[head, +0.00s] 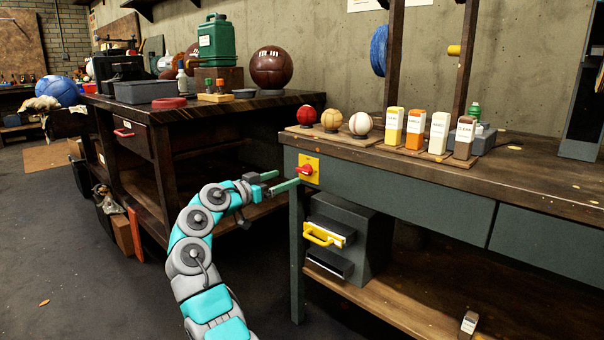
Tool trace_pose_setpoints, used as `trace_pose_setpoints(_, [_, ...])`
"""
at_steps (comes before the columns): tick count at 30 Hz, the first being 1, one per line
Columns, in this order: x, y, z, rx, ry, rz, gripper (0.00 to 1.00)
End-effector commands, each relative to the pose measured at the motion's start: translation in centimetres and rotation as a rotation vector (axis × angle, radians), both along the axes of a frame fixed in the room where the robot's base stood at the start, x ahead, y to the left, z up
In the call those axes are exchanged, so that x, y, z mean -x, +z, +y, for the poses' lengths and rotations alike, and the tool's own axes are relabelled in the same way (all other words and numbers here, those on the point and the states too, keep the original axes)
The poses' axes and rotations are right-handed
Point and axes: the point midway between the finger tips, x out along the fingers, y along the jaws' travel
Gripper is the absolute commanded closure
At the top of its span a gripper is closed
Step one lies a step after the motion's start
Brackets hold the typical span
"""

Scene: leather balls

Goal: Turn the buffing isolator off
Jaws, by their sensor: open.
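The buffing isolator is a red rotary knob (305,171) on a yellow plate (313,163), fixed to the front left corner of the grey-green workbench (400,198). The knob looks roughly level, tilted slightly; its on or off marking is too small to read. My gripper (283,181) is at the left of the plate, with its fingers pointing right toward the knob. The fingers are apart with nothing between them. One green fingertip ends close to the knob; I cannot tell whether it touches.
Small balls (331,119) and several labelled bottles (414,128) stand on the workbench top. Below it is a dark box with a yellow handle (325,234). A dark wooden bench (150,136) with a red-handled drawer stands behind my arm at left.

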Motion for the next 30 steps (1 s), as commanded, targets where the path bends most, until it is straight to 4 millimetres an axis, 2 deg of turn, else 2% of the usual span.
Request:
trace_pose_setpoints(13, [-4.9,0.1,-4.0,0.002,-0.003,0.002,0.05])
trace_pose_setpoints(18, [-5.7,0.2,-4.5,0.001,0.0,-0.001,0.05])
trace_pose_setpoints(26, [-5.7,0.1,-4.5,0.001,0.0,0.001,0.05])
trace_pose_setpoints(30, [-5.7,0.1,-4.5,0.001,0.0,0.001,0.2])
